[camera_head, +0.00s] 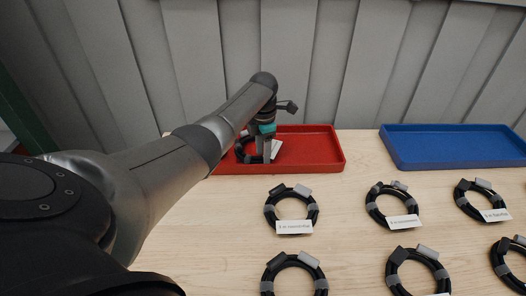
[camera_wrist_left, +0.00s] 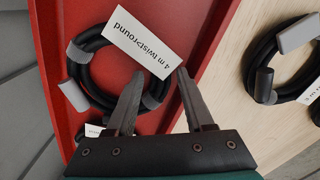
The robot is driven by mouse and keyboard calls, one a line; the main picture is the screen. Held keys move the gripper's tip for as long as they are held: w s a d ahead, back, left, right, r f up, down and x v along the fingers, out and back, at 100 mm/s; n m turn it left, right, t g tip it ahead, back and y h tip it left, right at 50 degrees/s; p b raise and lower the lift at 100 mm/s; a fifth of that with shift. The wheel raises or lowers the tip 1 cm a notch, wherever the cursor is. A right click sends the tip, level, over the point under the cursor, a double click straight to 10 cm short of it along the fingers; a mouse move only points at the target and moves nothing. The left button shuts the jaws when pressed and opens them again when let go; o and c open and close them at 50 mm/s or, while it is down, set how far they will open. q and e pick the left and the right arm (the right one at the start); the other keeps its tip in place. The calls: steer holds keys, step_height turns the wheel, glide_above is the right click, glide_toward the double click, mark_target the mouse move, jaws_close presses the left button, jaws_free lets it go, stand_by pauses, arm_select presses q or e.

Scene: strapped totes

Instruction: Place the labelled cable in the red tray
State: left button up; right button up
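A black coiled cable (camera_wrist_left: 84,82) with grey bands lies in the red tray (camera_head: 318,150). Its white label (camera_wrist_left: 143,43) reads "4 m twist/round". In the head view the coil (camera_head: 241,152) is partly hidden behind my left arm and gripper. My left gripper (camera_head: 267,160) points down over the tray. Part of another white label (camera_wrist_left: 93,130) shows behind the left finger. My right gripper is not in view.
Several labelled black cable coils, such as one in front of the tray (camera_head: 291,207), lie on the wooden table (camera_head: 190,240). An empty blue tray (camera_head: 455,148) stands at the back right. A grey panelled wall (camera_head: 340,60) rises behind the trays.

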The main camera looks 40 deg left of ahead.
arm_select(q)
step_height(320, 180, up, 12)
steer(key=p, duration=0.4)
steer(key=shift+r, duration=0.2)
